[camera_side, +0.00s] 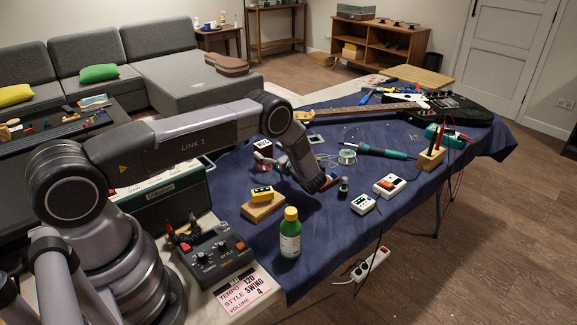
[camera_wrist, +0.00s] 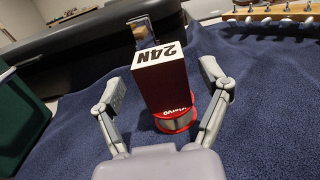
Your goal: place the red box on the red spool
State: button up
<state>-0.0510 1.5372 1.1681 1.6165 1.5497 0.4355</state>
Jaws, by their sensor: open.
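The red box (camera_wrist: 168,85), with a white end marked 24N, stands on the red spool (camera_wrist: 176,124) in the wrist view. The spool's red rim and silvery side show below the box, and the two appear to touch. In the side view the box's white top (camera_side: 263,146) shows left of my forearm, with the red spool (camera_side: 262,166) under it. My gripper (camera_wrist: 166,80) is open and empty in the wrist view. Its fingers stand on either side of the box with gaps. In the side view my wrist hides most of my gripper.
A yellow block (camera_side: 262,193) on a wooden block, a green bottle (camera_side: 290,235) and a small dark bottle (camera_side: 343,187) stand nearby on the blue cloth. A green spool (camera_side: 347,156), soldering iron (camera_side: 375,152) and guitar (camera_side: 440,107) lie farther right. An amplifier (camera_side: 165,198) is at left.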

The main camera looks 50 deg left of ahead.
jog(key=d, duration=0.7)
jog(key=shift+d, duration=0.15)
jog(key=s+d+r+n+g+h, duration=0.1)
jog(key=s+r+n+h, duration=0.2)
jog(key=r, duration=0.6)
jog(key=s+d+r+n+g+h, duration=0.1)
jog(key=s+r+n+h, duration=0.25)
jog(key=r, duration=0.55)
jog(key=s+d+r+n+h, duration=0.1)
jog(key=s+r+n+h, duration=0.2)
jog(key=r, duration=0.6)
jog(key=s+d+r+n+t+h, duration=0.2)
jog(key=s+d, duration=0.2)
jog(key=s, duration=0.4)
jog(key=s+d+r+n+t+h, duration=0.3)
jog(key=s, duration=0.6)
jog(key=s+d+r+n+t+h, duration=0.2)
jog(key=s+d+r+n+h, duration=0.1)
jog(key=s, duration=0.5)
jog(key=shift+s+d+t, duration=0.3)
jog(key=shift+s+d, duration=0.1)
jog(key=shift+d, duration=0.45)
